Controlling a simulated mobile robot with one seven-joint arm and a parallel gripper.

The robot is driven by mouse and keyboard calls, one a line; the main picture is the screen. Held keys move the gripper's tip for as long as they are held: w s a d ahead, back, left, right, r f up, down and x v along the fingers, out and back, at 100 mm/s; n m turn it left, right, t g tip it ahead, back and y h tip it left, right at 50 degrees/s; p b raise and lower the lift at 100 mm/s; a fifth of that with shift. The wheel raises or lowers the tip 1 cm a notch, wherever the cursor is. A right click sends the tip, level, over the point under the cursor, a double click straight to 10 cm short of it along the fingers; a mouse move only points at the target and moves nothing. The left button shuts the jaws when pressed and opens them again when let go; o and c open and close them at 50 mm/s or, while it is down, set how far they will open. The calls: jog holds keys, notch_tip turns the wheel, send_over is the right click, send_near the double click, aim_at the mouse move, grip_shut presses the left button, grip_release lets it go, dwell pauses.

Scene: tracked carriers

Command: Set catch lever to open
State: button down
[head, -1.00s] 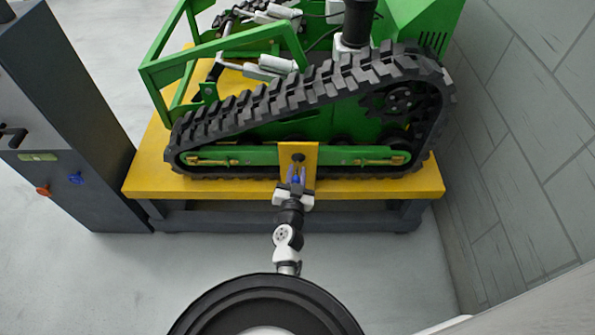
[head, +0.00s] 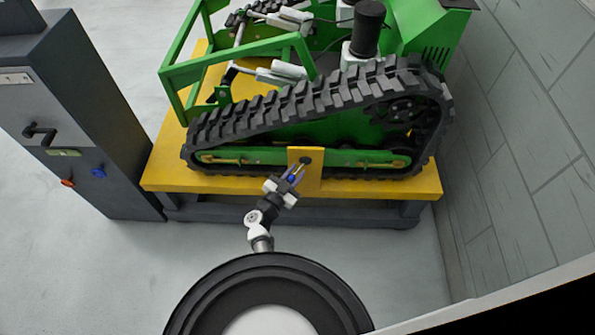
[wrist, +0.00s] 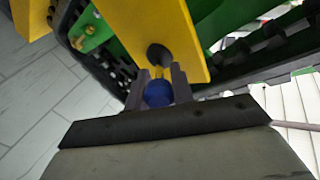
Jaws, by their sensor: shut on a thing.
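The catch lever sits on an upright yellow plate (head: 312,178) at the front of the green tracked carrier (head: 330,128). Its dark pivot (head: 304,160) shows on the plate, and in the wrist view the pivot (wrist: 159,54) lies just beyond my fingertips. The lever's blue knob (wrist: 158,94) is between my two fingers. My gripper (head: 295,174) is shut on the knob, below and left of the pivot in the head view. Most of the lever's arm is hidden or too small to make out.
A yellow platform (head: 400,190) on a dark frame carries the vehicle. A dark grey cabinet (head: 80,120) with a black handle, an orange knob and a blue knob stands at the left. A grey block wall (head: 520,130) closes the right side. The floor in front is clear.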

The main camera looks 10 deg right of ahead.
jog(key=shift+w+a+m+g+h, duration=0.2)
jog(key=shift+m+g+h, duration=0.2)
jog(key=shift+g, duration=0.1)
jog(key=c, duration=1.2)
grip_release()
jog(key=b+v, duration=0.2)
jog(key=v, duration=1.1)
jog(key=shift+a, duration=0.35)
jog(key=shift+s, duration=0.1)
